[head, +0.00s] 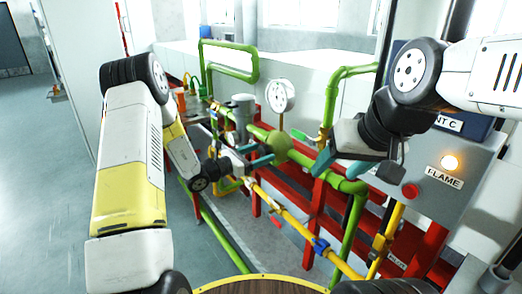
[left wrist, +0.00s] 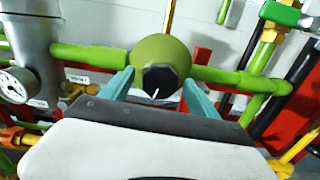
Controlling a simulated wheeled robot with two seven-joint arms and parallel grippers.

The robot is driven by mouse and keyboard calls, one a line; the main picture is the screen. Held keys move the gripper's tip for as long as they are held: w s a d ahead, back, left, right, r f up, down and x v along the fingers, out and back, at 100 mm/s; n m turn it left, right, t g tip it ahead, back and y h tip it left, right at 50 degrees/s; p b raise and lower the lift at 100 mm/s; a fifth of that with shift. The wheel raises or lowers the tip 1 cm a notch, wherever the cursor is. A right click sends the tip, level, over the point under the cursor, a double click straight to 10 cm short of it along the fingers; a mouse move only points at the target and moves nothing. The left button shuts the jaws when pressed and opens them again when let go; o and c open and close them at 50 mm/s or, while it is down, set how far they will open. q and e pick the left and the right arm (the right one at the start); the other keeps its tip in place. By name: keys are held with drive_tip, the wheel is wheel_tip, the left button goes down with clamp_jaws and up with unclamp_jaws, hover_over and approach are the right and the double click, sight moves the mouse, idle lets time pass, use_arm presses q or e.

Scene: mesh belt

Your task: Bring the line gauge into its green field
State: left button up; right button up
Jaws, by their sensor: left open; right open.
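A round white-faced gauge (head: 280,95) stands above the green pipe in the head view. Its needle and any green field are too small to read. A smaller gauge (left wrist: 15,84) sits by the grey cylinder in the left wrist view, its coloured zones unclear. An olive-green round regulator (head: 279,143) is on the pipe; the left wrist view shows its black front knob (left wrist: 160,80) with a white pointer mark. My left gripper (head: 254,155) is open, with teal fingers (left wrist: 158,88) on either side of the knob; contact is unclear. My right gripper (head: 312,148) is open right of the regulator.
A grey cylinder (head: 243,106) stands left of the regulator. Red frame posts (head: 313,205) and a yellow pipe (head: 285,213) run below. A grey panel (head: 436,188) with a lit FLAME lamp (head: 449,162) and red button (head: 411,190) stands at right. Floor at left is clear.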

use_arm(q)
drive_tip(key=c, duration=1.4)
drive_tip(key=n, duration=0.4)
drive_tip(key=shift+n, duration=0.4)
drive_tip(key=o, duration=1.4)
drive_tip(key=v, duration=0.7)
drive_tip(key=shift+s+a, duration=0.2)
drive_tip(key=shift+a, duration=0.05)
